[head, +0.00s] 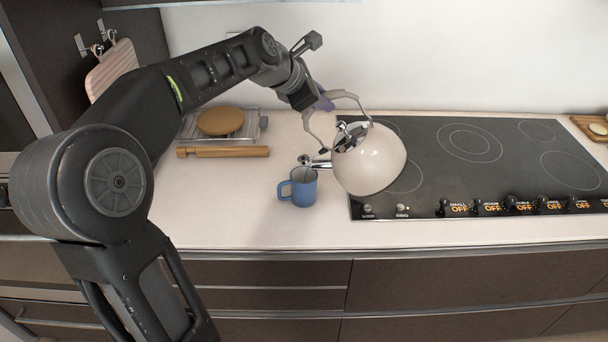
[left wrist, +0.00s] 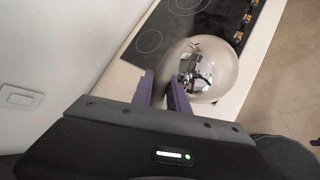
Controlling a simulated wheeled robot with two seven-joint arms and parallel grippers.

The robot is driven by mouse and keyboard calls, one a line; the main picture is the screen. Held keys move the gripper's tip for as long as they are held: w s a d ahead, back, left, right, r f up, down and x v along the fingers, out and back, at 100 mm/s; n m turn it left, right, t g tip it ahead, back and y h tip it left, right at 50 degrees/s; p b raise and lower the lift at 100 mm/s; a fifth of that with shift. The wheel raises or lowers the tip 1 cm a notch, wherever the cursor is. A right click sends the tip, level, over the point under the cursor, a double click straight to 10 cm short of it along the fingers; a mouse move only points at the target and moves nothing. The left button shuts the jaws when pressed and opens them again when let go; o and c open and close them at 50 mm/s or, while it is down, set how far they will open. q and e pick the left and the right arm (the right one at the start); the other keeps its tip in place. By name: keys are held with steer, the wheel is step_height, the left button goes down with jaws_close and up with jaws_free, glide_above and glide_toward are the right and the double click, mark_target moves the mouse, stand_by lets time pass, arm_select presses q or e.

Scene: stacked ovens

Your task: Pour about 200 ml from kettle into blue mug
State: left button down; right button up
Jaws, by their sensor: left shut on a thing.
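The cream kettle (head: 372,165) is held up beside the hob's left edge, tilted with its spout to the left. Its spout tip is near and over the rim of the blue mug (head: 303,188) in the head view. The mug stands upright on the counter, handle to the left. My left gripper (head: 324,98) is shut on the kettle's handle, up and to the left of the body. In the left wrist view, the kettle (left wrist: 212,70) shows beyond the purple fingers of the gripper (left wrist: 163,92). No liquid stream is visible, and the mug's inside is too small to read.
A black hob (head: 465,150) with knobs along its front lies to the right. A rolling pin (head: 224,152) and a rack with a round brown board (head: 221,121) lie behind and left of the mug. The counter (head: 240,215) in front is clear.

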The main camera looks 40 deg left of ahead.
arm_select(q)
steer(key=shift+r, duration=0.2)
steer(key=shift+s+a+b, duration=0.1)
steer(key=shift+a+b, duration=0.15)
steer(key=shift+b, duration=0.2)
steer(key=shift+a+t, duration=0.1)
steer(key=shift+t, duration=0.2)
stand_by(1.2)
steer(key=shift+s+a+b, duration=0.15)
steer(key=shift+a+b, duration=0.05)
steer(key=shift+b, duration=0.2)
stand_by(0.9)
steer(key=shift+s+a+n+h+b, duration=0.2)
steer(key=shift+a+n+h+b, duration=0.1)
steer(key=shift+h+b, duration=0.1)
stand_by(0.6)
